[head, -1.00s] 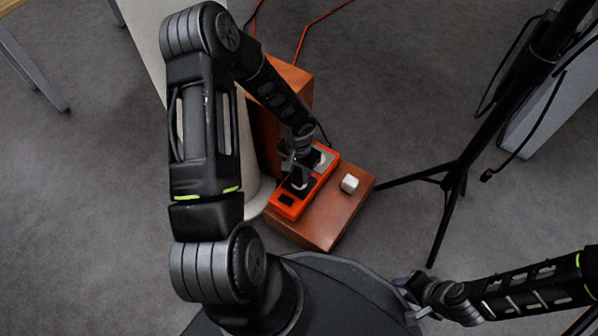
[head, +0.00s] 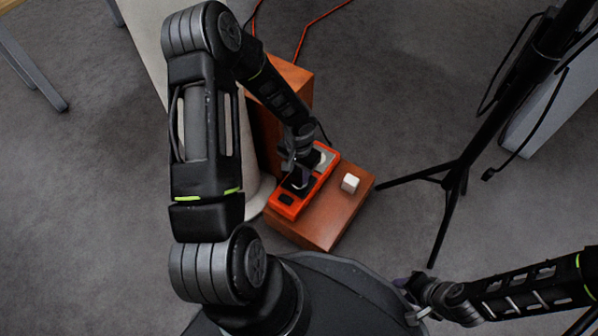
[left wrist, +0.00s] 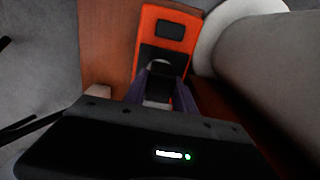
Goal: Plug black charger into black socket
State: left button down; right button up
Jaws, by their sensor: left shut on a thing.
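An orange power strip (head: 281,211) lies on a low wooden block, with a black socket area (head: 292,188) and a lighter grey socket (head: 325,160) at its far end. My left gripper (head: 301,180) points down over the black socket area. In the left wrist view its purple-grey fingers (left wrist: 160,92) are shut on a dark thing, apparently the black charger (left wrist: 160,84), mostly hidden between them. I cannot tell whether the charger is seated in the socket or just above it. My right gripper (head: 408,299) is at the lower right, far from the strip, its fingers apparently apart and empty.
A white cube-shaped object (head: 350,183) stands on the wooden block (head: 330,222), right of the strip. A taller wooden box (head: 290,76) and a pale rounded column are behind and left. A black tripod stand (head: 455,180) is at right. Open carpet lies between.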

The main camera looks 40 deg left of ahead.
pick_arm(q)
jog(key=shift+f, duration=0.35)
jog(key=c, duration=0.9)
grip_release()
jog(key=shift+r, duration=0.1)
notch_tip(320, 180, up, 8)
jog(key=p, duration=0.3)
